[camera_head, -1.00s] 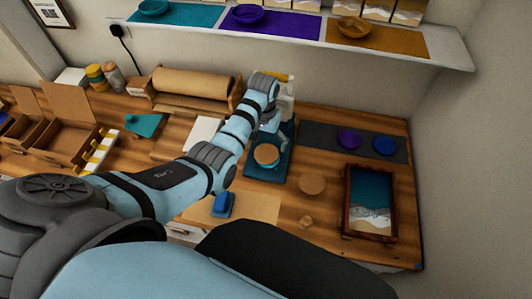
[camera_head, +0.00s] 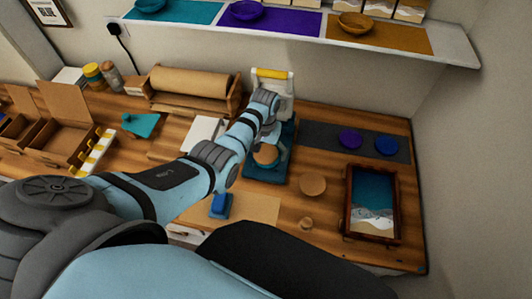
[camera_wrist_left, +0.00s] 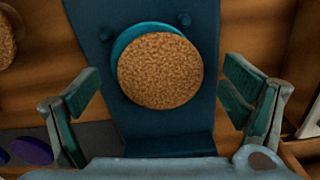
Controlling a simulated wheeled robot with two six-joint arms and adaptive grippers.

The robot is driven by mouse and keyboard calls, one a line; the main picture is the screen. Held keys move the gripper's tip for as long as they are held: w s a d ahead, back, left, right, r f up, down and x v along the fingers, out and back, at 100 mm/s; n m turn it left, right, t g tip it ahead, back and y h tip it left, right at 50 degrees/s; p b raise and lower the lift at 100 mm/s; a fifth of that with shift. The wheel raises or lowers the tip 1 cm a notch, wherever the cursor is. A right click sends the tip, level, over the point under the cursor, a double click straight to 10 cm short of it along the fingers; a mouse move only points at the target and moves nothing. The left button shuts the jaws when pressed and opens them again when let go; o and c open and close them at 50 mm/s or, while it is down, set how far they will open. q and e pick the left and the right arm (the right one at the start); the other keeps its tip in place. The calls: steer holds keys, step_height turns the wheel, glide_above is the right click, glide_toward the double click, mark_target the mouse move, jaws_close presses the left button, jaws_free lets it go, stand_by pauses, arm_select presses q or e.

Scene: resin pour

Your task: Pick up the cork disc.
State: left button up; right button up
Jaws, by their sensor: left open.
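A round, speckled brown cork disc (camera_head: 265,154) lies on the dark blue base of a stand. In the left wrist view the cork disc (camera_wrist_left: 160,70) is large and near the middle, with the edge of a teal round piece (camera_wrist_left: 125,42) showing from under it. My left gripper (camera_wrist_left: 161,88) is open and empty, with one finger to each side of the disc and apart from it. In the head view the gripper's fingers are mostly hidden by my arm. My right gripper is not in view.
The stand (camera_head: 284,87) has a yellow handle and rises behind the disc. Another cork-coloured round (camera_head: 312,184) lies on the wooden table, next to a framed seascape tray (camera_head: 372,225). Purple (camera_head: 349,138) and blue (camera_head: 387,145) discs lie on a dark mat. A blue block (camera_head: 220,205) sits nearer.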

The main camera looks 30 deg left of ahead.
arm_select(q)
steer(key=shift+c, duration=0.3)
steer(key=c, duration=0.8)
